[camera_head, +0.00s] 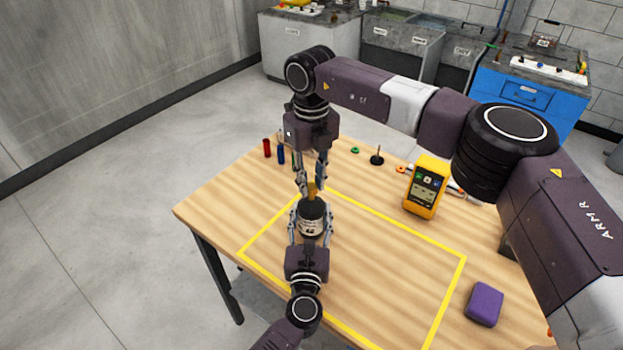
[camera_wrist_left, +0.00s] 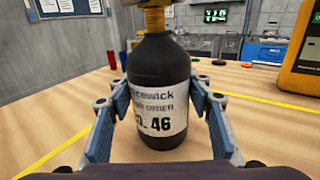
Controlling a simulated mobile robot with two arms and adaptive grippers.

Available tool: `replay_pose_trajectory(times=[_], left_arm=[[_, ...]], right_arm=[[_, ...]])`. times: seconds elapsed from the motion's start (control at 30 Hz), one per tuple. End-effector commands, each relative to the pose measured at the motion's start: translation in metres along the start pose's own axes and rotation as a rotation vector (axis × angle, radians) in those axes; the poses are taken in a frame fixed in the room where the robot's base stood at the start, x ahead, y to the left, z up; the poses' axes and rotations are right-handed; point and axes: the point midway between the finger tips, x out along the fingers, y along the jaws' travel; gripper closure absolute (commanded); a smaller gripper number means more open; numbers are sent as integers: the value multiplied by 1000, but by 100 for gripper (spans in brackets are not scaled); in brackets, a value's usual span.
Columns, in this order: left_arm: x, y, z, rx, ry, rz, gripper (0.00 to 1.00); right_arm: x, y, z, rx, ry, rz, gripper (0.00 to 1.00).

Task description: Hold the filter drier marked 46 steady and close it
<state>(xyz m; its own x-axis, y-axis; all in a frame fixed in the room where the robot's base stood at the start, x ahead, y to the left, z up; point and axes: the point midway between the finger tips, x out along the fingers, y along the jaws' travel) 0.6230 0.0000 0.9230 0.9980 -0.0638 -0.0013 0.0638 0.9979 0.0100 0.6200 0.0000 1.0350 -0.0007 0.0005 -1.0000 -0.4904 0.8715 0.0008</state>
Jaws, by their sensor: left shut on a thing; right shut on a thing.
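The filter drier marked 46 (camera_head: 313,219) is a black bottle with a white label. It stands upright on the table inside the yellow outline. It also fills the middle of the left wrist view (camera_wrist_left: 158,92), where the label reads 46. A brass-coloured fitting (camera_head: 311,189) sits on its top; it shows at the top edge of the left wrist view. My left gripper (camera_head: 310,228) is shut around the drier's body, one finger on each side. My right gripper (camera_head: 311,186) comes down from above and is shut on the brass fitting. Its fingertips partly hide the fitting.
A yellow meter (camera_head: 426,187) stands right of the drier. A purple case (camera_head: 484,304) lies near the right side. Red (camera_head: 267,148) and blue (camera_head: 281,154) cylinders, a green ring (camera_head: 355,150) and a black stand (camera_head: 377,157) are at the back. The outlined area right of the drier is clear.

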Motion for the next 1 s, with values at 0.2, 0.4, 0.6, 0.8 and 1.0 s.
replay_pose_trajectory(times=[0.2, 0.4, 0.6, 0.8, 1.0], left_arm=[[0, 0, 1, 1, -1, 1, 97], [0, 0, 1, 1, -2, 1, 100], [0, 0, 1, 1, -2, 1, 100], [0, 0, 1, 1, -1, 1, 100], [0, 0, 1, 1, -1, 1, 100]], right_arm=[[5, 0, 0, 0, 1, 0, 96], [5, 0, 0, 74, 1, 0, 96], [4, 0, 0, 379, 1, 1, 96], [5, 0, 0, 713, 1, 1, 96], [5, 0, 1, 1049, 1, 2, 96]])
